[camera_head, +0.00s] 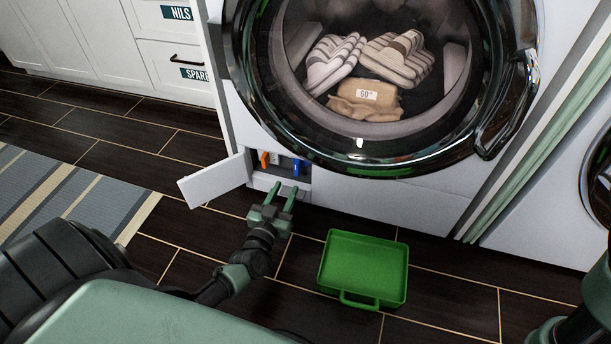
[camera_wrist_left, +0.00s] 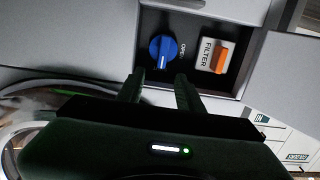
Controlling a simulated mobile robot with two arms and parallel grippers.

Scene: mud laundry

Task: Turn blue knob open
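The blue knob (camera_head: 298,167) sits in a small open compartment at the lower left of the washing machine. In the left wrist view the blue knob (camera_wrist_left: 163,52) is left of an orange filter handle (camera_wrist_left: 220,57), with a partly readable "OPEN" label beside it. My left gripper (camera_head: 280,193) is in front of the compartment, fingers pointing at it. In the wrist view its two fingers (camera_wrist_left: 158,92) are apart, empty, and short of the knob. My right arm shows only in part at the lower right of the head view; its fingers are out of view.
The compartment's white flap door (camera_head: 213,181) stands open to the left. A green tray (camera_head: 363,268) lies on the dark floor to the right of my left gripper. The washer's round glass door (camera_head: 375,150) is above, with folded laundry behind it. A striped rug (camera_head: 65,205) lies at the left.

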